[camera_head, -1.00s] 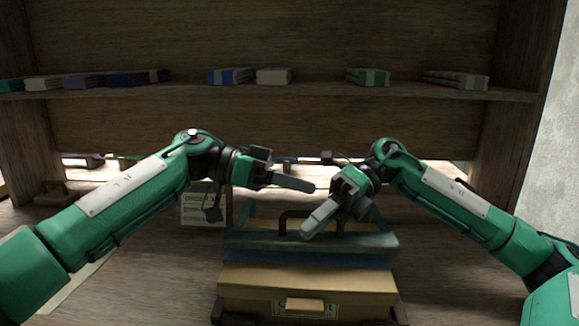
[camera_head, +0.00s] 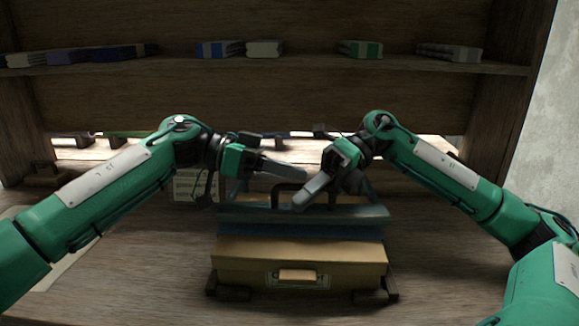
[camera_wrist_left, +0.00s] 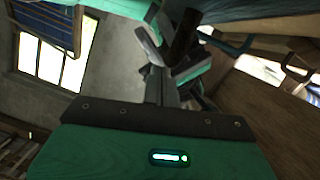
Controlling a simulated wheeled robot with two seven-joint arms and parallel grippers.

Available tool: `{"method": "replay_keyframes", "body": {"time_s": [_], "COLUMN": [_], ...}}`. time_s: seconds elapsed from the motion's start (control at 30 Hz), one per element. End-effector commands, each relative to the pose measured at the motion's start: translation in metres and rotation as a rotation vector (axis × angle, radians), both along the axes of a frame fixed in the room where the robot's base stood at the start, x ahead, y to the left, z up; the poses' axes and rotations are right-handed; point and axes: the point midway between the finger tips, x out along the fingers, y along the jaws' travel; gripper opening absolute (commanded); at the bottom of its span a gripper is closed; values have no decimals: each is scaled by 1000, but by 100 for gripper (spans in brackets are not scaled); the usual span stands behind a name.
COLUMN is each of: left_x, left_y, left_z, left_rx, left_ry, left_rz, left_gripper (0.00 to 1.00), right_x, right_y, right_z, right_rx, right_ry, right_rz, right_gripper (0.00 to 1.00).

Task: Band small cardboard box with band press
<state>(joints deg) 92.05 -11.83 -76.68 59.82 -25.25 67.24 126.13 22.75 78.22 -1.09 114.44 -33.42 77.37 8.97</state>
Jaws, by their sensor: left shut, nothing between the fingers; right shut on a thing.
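The small cardboard box (camera_head: 300,258) is tan, with a label and a small tab on its front. It sits low in the middle of the head view. The band press (camera_head: 335,216) lies across its top as a blue-grey plate with a dark bent handle (camera_head: 285,188). My right gripper (camera_head: 299,203) is shut at this handle, its fingers hiding part of it. My left gripper (camera_head: 303,174) is shut and empty just above and behind the handle. Its fingers also show in the left wrist view (camera_wrist_left: 155,85).
A shelf (camera_head: 300,63) with several folded cloth bundles (camera_head: 220,49) crosses the back. A small sign card (camera_head: 195,186) stands behind the press at left. Bare wooden tabletop (camera_head: 440,260) lies on the right.

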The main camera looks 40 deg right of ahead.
Motion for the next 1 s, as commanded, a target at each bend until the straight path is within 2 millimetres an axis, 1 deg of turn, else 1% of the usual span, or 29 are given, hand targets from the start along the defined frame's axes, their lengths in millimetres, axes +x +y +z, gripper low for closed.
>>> {"method": "replay_keyframes", "body": {"time_s": [0.03,0.07,0.1,0.53,0.67,0.77,0.87,1.0], "left_x": [0,0,0,0,0,0,0,0], "left_y": [0,0,0,0,0,0,0,0], "left_z": [-1,-1,-1,0,0,0,0,0], "left_rx": [0,0,0,0,0,0,0,1], "left_ry": [0,0,0,0,0,0,0,1], "left_rz": [0,0,0,0,0,0,0,-1], "left_gripper": [0,0,0,0,0,0,0,0], "right_x": [3,3,3,1,1,2,2,2], "right_y": [-2,-2,-2,-1,-6,-17,-36,-65], "right_z": [-4,-4,-4,-1,1,5,12,25], "right_rx": [-3,-3,-3,-2,-3,-4,-3,-1], "right_ry": [4,4,4,1,1,3,3,2], "right_rz": [-8,-8,-8,-3,-4,-7,-8,-9], "right_gripper": [0,14,22,22,22,22,22,22]}}
